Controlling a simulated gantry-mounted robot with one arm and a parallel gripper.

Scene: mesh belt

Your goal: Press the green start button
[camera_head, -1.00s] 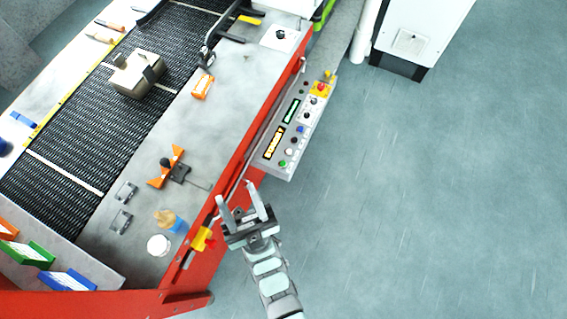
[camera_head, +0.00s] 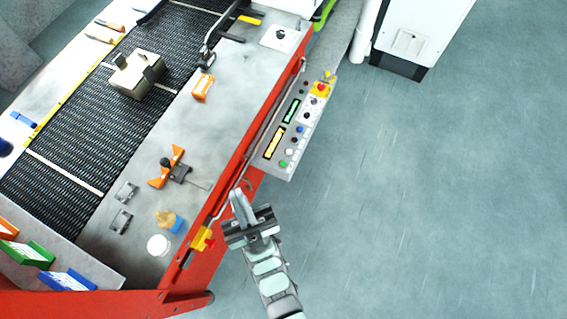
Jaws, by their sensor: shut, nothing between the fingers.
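The green start button (camera_head: 283,164) is a small round green button at the lower end of the grey control panel (camera_head: 273,170), which is fixed to the side of the red machine frame. My gripper (camera_head: 237,194) is shut and empty, its fingertips together. In the picture it is below and left of the green button, apart from it, close to the red frame's edge. I cannot tell its height relative to the panel.
A red emergency button on yellow (camera_head: 321,88) sits at the panel's upper end. Another yellow and red switch (camera_head: 203,239) is on the frame, left of my gripper. A rail (camera_head: 232,199) runs along the frame. The floor (camera_head: 430,200) at right is clear.

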